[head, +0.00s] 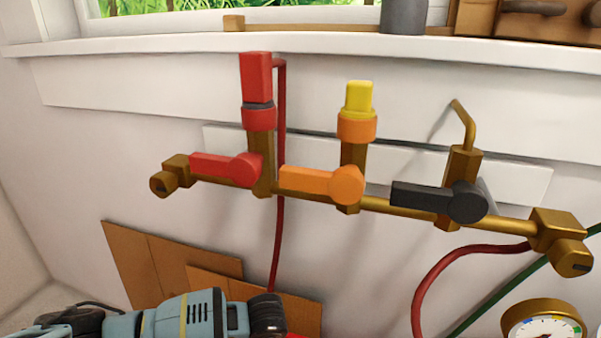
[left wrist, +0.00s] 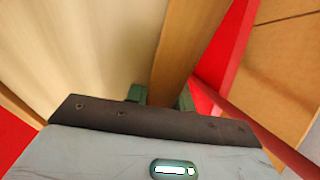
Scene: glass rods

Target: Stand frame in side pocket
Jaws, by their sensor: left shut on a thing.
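In the left wrist view, my left gripper (left wrist: 162,95) has its green fingertips shut on a brown wooden bar (left wrist: 183,45), which I take to be part of the frame. The bar runs away toward the top of the picture. A wide pale wooden surface (left wrist: 90,45) lies left of it; I cannot tell whether it belongs to the frame. Red surfaces show to the right (left wrist: 225,50) and at the left edge (left wrist: 14,135). I cannot make out a side pocket. In the head view, only my left arm shows, at the bottom left. My right gripper is not in view.
A brass manifold (head: 395,205) with red, orange and black valve handles runs along the wall. A red hose (head: 277,235) hangs behind it. Brown boards (head: 165,265) lean on the wall. A gauge (head: 543,322) is at bottom right. A white sill (head: 330,45) lies above.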

